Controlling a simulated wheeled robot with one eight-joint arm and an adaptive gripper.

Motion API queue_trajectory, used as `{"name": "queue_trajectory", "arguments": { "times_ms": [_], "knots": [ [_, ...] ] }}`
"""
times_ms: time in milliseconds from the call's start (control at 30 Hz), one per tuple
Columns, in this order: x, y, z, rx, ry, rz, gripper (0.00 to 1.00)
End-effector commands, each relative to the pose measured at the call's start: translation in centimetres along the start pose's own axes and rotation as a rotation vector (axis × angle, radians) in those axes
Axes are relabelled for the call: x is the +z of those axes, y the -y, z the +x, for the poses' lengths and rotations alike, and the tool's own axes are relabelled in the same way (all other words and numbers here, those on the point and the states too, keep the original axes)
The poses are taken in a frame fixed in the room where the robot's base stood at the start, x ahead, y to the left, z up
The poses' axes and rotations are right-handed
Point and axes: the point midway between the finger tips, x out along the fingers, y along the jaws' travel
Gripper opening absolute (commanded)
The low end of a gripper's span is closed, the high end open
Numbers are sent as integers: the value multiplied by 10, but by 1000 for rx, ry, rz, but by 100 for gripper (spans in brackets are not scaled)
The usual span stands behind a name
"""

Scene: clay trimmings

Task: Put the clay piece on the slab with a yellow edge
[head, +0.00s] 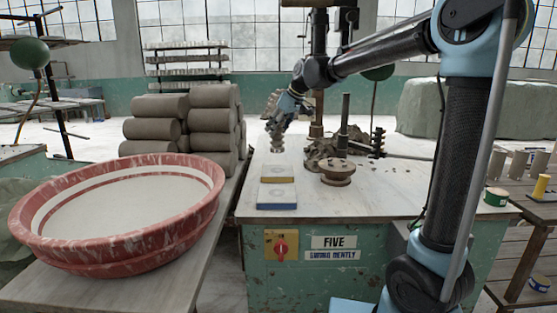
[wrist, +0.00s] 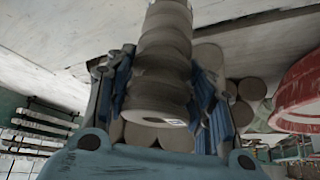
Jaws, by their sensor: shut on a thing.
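My gripper (head: 280,122) is shut on a grey ribbed clay piece (head: 277,143), which hangs upright below the fingers. In the wrist view the clay piece (wrist: 162,72) sits between my gripper's blue-padded fingers (wrist: 160,98), its near round end showing a small pale label. The slab with a yellow edge (head: 278,170) lies flat on the table, just in front of the held piece in the head view. A slab with a blue edge (head: 277,193) lies nearer the front. Whether the clay piece touches the tabletop cannot be told.
The pale tabletop (head: 390,203) carries a brown stepped clay form (head: 337,170) right of the slabs and a heap of trimmings (head: 325,146) behind it. A large red basin (head: 115,255) and stacked clay cylinders (head: 153,130) stand left.

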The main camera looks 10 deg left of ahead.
Motion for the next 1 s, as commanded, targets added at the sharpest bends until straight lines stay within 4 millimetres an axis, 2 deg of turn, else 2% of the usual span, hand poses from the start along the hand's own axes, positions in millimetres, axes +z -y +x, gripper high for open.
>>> {"name": "queue_trajectory", "arguments": {
  "times_ms": [200, 467, 700, 1000],
  "knots": [
    [17, 0, 26, 0, -1, 0, 5],
    [25, 0, 39, 0, 0, 0, 5],
    [41, 0, 64, 1, -1, 0, 5],
    [44, 0, 67, 1, 0, 1, 5]
  ]
}}
